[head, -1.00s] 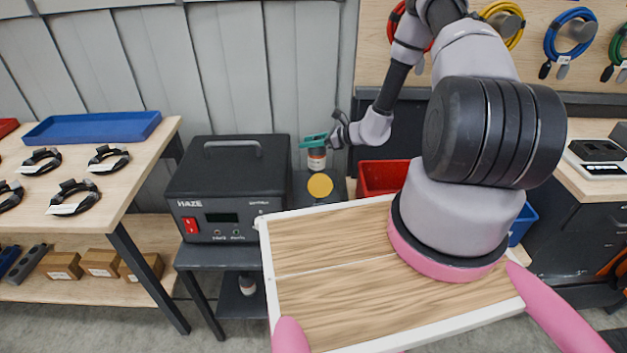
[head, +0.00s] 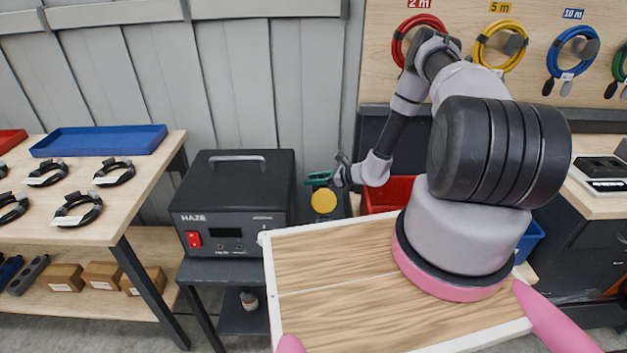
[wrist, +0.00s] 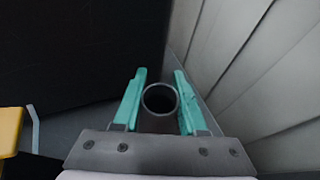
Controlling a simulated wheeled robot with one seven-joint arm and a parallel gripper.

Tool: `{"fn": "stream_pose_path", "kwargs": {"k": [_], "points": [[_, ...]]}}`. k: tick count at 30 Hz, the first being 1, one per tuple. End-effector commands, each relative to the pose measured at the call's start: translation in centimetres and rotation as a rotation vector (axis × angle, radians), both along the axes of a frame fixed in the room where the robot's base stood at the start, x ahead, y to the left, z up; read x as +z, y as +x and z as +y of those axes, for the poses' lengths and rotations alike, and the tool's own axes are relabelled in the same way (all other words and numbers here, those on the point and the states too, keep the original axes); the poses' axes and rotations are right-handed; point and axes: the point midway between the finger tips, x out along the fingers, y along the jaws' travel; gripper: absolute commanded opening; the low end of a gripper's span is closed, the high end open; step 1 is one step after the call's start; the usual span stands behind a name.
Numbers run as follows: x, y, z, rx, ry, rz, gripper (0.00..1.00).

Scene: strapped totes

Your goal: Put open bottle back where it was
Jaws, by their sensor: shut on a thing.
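My gripper (head: 318,179) has teal fingers and is low, just right of the black HAZE box on the small dark cart. In the wrist view the fingers (wrist: 158,100) are shut on either side of the open bottle (wrist: 159,98), whose round, dark, uncapped mouth faces the camera. In the head view the bottle's body is hidden behind a yellow disc (head: 323,201). I cannot tell whether the bottle's base touches the cart top.
The HAZE box (head: 236,205) stands close left of my gripper, with the grey panelled wall (head: 240,80) behind. A red bin (head: 385,193) is to the right. Another small bottle (head: 249,300) is on the cart's lower shelf.

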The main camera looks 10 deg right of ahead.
Motion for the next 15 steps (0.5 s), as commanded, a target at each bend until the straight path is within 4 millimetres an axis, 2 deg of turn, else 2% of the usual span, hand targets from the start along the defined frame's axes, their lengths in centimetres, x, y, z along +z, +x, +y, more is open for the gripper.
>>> {"fn": "stream_pose_path", "kwargs": {"k": [3, 4, 5, 6, 15], "points": [[-0.3, 0.0, 0.03, 0.0, 0.001, 0.001, 0.0], [-0.26, -0.01, 0.02, 0.0, 0.0, 0.0, 0.52], [-0.25, -0.01, 0.02, 0.0, 0.0, 0.0, 0.64], [-0.25, -0.01, 0.01, 0.0, 0.0, 0.0, 0.71], [-0.15, 0.0, 0.0, 0.0, 0.0, 0.0, 0.71]]}}
